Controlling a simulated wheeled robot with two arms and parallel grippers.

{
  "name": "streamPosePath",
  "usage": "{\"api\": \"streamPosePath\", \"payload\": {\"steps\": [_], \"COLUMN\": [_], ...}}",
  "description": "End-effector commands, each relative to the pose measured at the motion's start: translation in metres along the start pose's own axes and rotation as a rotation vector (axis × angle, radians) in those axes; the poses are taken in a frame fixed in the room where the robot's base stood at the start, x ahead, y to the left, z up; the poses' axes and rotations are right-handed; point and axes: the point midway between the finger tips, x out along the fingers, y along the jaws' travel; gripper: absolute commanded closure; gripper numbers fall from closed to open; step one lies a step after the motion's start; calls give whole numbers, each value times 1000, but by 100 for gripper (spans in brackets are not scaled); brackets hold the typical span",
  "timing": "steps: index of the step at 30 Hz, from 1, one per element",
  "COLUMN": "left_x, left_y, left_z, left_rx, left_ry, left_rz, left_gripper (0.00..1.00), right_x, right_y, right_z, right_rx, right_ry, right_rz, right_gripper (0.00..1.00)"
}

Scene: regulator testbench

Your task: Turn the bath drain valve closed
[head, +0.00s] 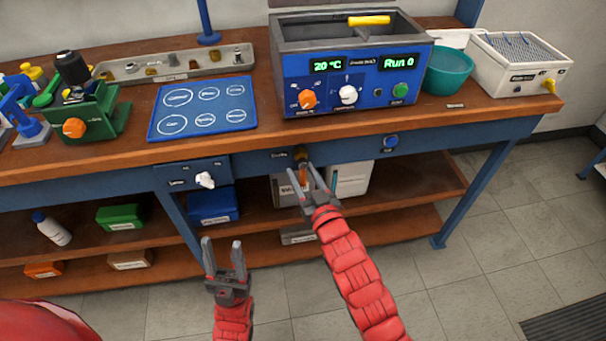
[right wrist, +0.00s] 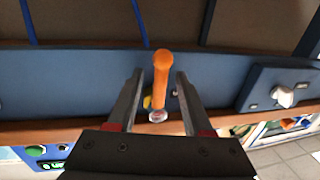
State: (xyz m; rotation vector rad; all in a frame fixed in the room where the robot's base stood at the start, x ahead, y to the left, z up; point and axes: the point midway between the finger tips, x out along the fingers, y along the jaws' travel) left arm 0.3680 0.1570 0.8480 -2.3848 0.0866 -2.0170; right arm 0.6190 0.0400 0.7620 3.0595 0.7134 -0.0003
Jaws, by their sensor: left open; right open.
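The drain valve is on the blue front rail below the bath, with its orange lever (head: 303,174) hanging down in the head view. In the right wrist view the orange lever (right wrist: 161,78) stands between the two fingers, with a visible gap on each side. My right gripper (head: 302,169) is open around the lever; I see no contact. The valve body behind it is partly hidden by the lever and fingers. My left gripper (head: 222,243) is open and empty, low in front of the bench, away from the valve.
The blue bath (head: 330,80) stands on the bench above the valve. A switch panel with a white knob (head: 205,180) is left of the valve, and a blue button (head: 391,141) is right. White containers (head: 350,178) sit on the shelf behind my right gripper.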

Motion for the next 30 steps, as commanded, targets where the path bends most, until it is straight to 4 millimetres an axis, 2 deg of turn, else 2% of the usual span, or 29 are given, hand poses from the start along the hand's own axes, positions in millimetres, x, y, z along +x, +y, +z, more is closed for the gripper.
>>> {"api": "streamPosePath", "payload": {"steps": [3, 9, 12, 30], "left_x": [0, 0, 0, 0], "left_y": [0, 0, 0, 0], "left_z": [0, 0, 0, 0], "left_rx": [0, 0, 0, 0], "left_ry": [0, 0, 0, 0], "left_rz": [0, 0, 0, 0], "left_gripper": [50, 50, 50, 50], "right_x": [0, 0, 0, 0], "right_y": [0, 0, 0, 0], "right_z": [0, 0, 0, 0], "right_rx": [0, 0, 0, 0], "right_ry": [0, 0, 0, 0], "right_rz": [0, 0, 0, 0], "right_gripper": [49, 85, 100, 100]}}
